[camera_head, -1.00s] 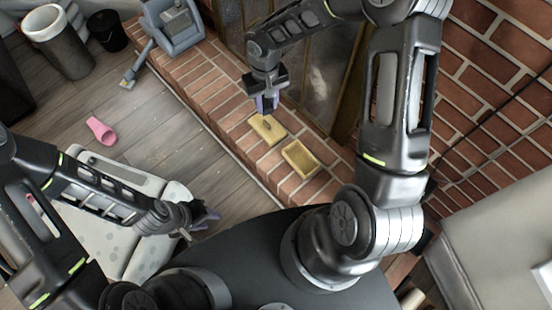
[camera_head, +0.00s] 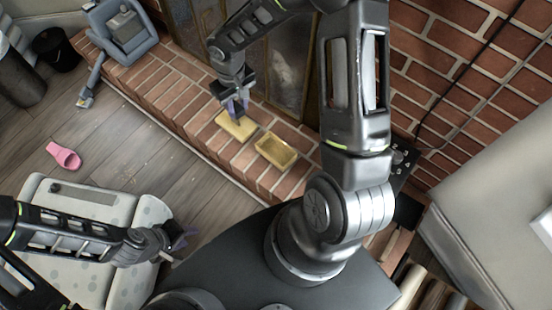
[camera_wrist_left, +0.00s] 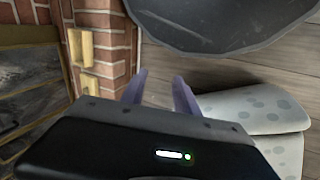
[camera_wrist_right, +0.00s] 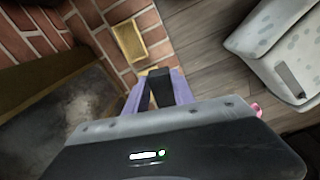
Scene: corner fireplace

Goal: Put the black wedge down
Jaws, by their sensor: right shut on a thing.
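My right gripper (camera_head: 236,108) is shut on the black wedge (camera_wrist_right: 160,88), which sits between the purple fingers in the right wrist view. In the head view the wedge is a small dark shape at the fingertips, over the left yellow tray (camera_head: 231,127). I cannot tell whether it touches that tray. A second yellow tray (camera_head: 275,151) lies to the right on the brick hearth and looks empty; it also shows in the right wrist view (camera_wrist_right: 129,40). My left gripper (camera_wrist_left: 160,88) is open and empty, away from the hearth above the floor.
The brick hearth (camera_head: 190,97) runs along the glass-fronted fireplace (camera_head: 275,62). A spotted pale seat (camera_head: 122,210) stands at lower left near my left arm. A pink slipper (camera_head: 63,155), a black bin (camera_head: 56,49) and a blue-grey chair-like object (camera_head: 122,32) stand beyond.

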